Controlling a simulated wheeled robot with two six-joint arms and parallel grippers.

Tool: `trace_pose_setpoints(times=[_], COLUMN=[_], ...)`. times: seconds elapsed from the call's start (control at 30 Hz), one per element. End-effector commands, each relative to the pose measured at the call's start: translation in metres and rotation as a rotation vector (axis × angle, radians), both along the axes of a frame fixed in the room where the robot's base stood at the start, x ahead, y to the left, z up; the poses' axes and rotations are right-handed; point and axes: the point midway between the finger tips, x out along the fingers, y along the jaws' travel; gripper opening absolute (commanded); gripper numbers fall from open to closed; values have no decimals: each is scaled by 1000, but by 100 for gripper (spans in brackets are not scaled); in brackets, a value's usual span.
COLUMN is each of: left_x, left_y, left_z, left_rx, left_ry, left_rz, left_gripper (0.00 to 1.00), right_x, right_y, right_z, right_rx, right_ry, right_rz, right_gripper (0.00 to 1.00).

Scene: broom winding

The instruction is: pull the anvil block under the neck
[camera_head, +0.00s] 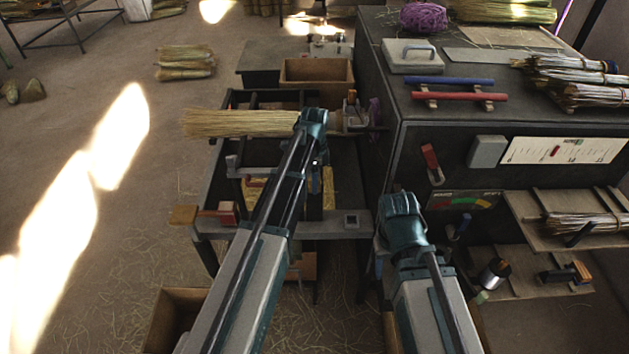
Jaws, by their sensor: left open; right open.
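A straw broom bundle (235,123) lies level across the dark winding frame, bristles to the left. Its neck end (336,121) reaches right toward a small grey metal fixture (355,117) beside the cabinet. My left gripper (313,119) is over the bundle near the neck, open; its fingertips and any contact are hidden from this angle. I cannot tell which piece is the anvil block. My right gripper (400,205) is open and empty, right of that square block, in front of the cabinet.
The dark cabinet (455,128) stands close on the right, with a grey handled block (411,55), blue and red bars and straw bundles on top. Shelves (565,220) jut from its front. A wooden box (317,74) stands behind the frame. Floor at left is mostly open.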

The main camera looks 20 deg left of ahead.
Motion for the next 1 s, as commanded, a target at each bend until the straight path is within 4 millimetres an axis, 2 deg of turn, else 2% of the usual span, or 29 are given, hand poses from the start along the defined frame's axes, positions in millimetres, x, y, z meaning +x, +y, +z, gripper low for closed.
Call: trace_pose_setpoints(times=[0.27,0.8,1.0], left_x=[0,0,-1], left_y=[0,0,0], left_z=[26,107,131], left_rx=[0,0,-1], left_ry=[0,1,2], left_rz=[0,0,0], left_gripper=[55,55,55], right_x=[0,0,0], right_y=[0,0,0], right_z=[26,107,131], right_rx=[0,0,1], right_ry=[0,0,0], right_rz=[0,1,-4], right_gripper=[50,50,50])
